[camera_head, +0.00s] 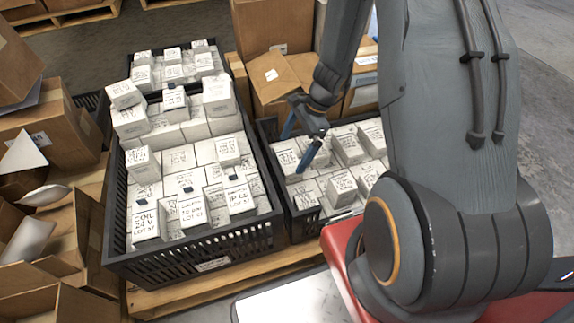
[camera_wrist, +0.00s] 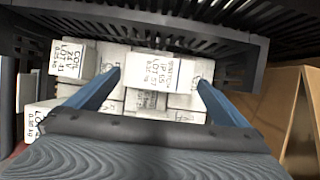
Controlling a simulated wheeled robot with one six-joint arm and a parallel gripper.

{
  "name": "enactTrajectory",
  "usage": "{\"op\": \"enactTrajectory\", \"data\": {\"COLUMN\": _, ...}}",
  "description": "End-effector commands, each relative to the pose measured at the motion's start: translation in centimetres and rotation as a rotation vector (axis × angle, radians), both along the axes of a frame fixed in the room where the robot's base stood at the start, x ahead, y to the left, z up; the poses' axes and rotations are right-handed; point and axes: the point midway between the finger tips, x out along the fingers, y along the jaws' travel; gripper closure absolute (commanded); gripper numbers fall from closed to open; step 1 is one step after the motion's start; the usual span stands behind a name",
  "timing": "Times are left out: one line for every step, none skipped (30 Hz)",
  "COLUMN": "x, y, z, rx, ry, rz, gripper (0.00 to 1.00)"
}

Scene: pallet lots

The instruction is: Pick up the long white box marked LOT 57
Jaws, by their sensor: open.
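My gripper (camera_head: 293,154) is over the left part of the smaller black crate (camera_head: 294,222), which is filled with white boxes. Its two blue fingers are spread apart with nothing held. In the wrist view, a long white box (camera_wrist: 163,72) lies between the fingertips of my gripper (camera_wrist: 160,78); its printing is turned sideways and seems to read LOT 57, though small. Its near end and the gap to each finger are hard to judge. I cannot single out the LOT 57 box in the head view.
A large black crate (camera_head: 190,262) of white boxes stands at the left on a wooden pallet (camera_head: 150,299). Crate walls (camera_wrist: 240,58) are close around the fingers in the wrist view. Cardboard boxes (camera_head: 275,27) stand behind; open cartons (camera_head: 45,135) lie far left.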

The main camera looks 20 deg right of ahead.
Motion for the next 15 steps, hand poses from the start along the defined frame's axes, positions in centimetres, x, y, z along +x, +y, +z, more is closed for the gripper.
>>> {"op": "enactTrajectory", "data": {"x": 0.0, "y": 0.2, "z": -0.5, "rx": 0.000, "ry": 0.001, "rz": 0.001, "gripper": 0.00}}
{"op": "enactTrajectory", "data": {"x": 0.0, "y": 0.3, "z": -0.7, "rx": 0.000, "ry": 0.000, "rz": 0.002, "gripper": 0.00}}
{"op": "enactTrajectory", "data": {"x": 0.0, "y": 0.5, "z": -1.2, "rx": 0.000, "ry": 0.000, "rz": 0.002, "gripper": 0.00}}
{"op": "enactTrajectory", "data": {"x": -0.1, "y": 0.7, "z": -1.5, "rx": 0.000, "ry": 0.001, "rz": 0.001, "gripper": 0.00}}
{"op": "enactTrajectory", "data": {"x": -0.1, "y": 0.9, "z": -1.9, "rx": 0.000, "ry": 0.001, "rz": 0.002, "gripper": 0.00}}
{"op": "enactTrajectory", "data": {"x": -0.2, "y": 1.1, "z": -2.3, "rx": 0.001, "ry": 0.001, "rz": 0.003, "gripper": 0.00}}
{"op": "enactTrajectory", "data": {"x": -0.2, "y": 1.3, "z": -2.6, "rx": 0.001, "ry": 0.001, "rz": 0.003, "gripper": 0.00}}
{"op": "enactTrajectory", "data": {"x": -0.2, "y": 1.4, "z": -2.9, "rx": 0.001, "ry": 0.001, "rz": 0.003, "gripper": 0.00}}
{"op": "enactTrajectory", "data": {"x": -0.2, "y": 1.6, "z": -3.4, "rx": 0.001, "ry": 0.001, "rz": 0.003, "gripper": 0.00}}
{"op": "enactTrajectory", "data": {"x": -0.2, "y": 1.7, "z": -3.7, "rx": 0.000, "ry": 0.001, "rz": 0.003, "gripper": 0.00}}
{"op": "enactTrajectory", "data": {"x": -0.2, "y": 1.8, "z": -3.9, "rx": 0.000, "ry": 0.001, "rz": 0.002, "gripper": 0.00}}
{"op": "enactTrajectory", "data": {"x": -0.2, "y": 1.9, "z": -4.2, "rx": 0.000, "ry": 0.001, "rz": 0.001, "gripper": 0.00}}
{"op": "enactTrajectory", "data": {"x": -0.2, "y": 2.0, "z": -4.3, "rx": 0.000, "ry": 0.000, "rz": 0.002, "gripper": 0.00}}
{"op": "enactTrajectory", "data": {"x": -0.2, "y": 2.0, "z": -4.4, "rx": 0.000, "ry": 0.000, "rz": 0.002, "gripper": 0.00}}
{"op": "enactTrajectory", "data": {"x": -0.2, "y": 2.1, "z": -4.5, "rx": -0.001, "ry": 0.000, "rz": 0.003, "gripper": 0.00}}
